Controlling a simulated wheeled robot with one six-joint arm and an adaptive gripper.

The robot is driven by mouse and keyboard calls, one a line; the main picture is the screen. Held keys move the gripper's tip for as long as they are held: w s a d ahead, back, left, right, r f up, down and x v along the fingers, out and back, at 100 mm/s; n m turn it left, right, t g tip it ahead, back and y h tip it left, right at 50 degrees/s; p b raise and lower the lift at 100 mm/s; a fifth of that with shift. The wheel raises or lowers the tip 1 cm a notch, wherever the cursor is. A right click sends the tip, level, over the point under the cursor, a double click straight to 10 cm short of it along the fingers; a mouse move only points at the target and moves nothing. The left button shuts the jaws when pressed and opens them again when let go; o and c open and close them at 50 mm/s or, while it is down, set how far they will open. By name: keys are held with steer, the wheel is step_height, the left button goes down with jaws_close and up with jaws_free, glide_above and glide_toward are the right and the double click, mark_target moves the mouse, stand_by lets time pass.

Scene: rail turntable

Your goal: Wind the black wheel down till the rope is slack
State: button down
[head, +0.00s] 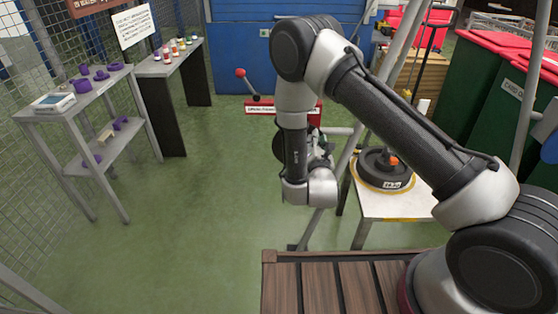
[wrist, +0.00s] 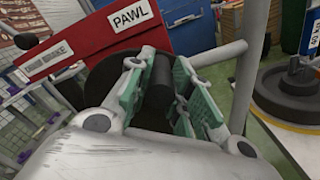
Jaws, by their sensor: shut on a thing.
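The black wheel (head: 279,146) shows only in part in the head view, behind my forearm. In the wrist view its dark disc (wrist: 102,80) lies behind my fingers, below a red housing. My gripper (wrist: 160,70) has its green-padded fingers on both sides of the wheel's black handle (wrist: 159,88) and is shut on it. In the head view my gripper (head: 320,150) is mostly hidden by my wrist. A round black weight (head: 378,180) with an orange top rests on a white table. I cannot make out the rope or whether it is slack.
The red housing (wrist: 125,40) carries the words PAWL and BRAKE. A red-knobbed lever (head: 241,73) rises beside it. Grey frame poles (head: 337,180) stand near my arm. The white table (head: 400,206) is to the right, grey shelves (head: 98,90) to the left. Green floor between is clear.

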steer(key=c, duration=1.3)
jaws_free()
steer(key=shift+a+r, duration=0.1)
steer(key=shift+o, duration=1.3)
steer(key=shift+s, duration=0.2)
steer(key=s, duration=0.7)
steer(key=shift+s, duration=0.3)
steer(key=shift+a, duration=0.1)
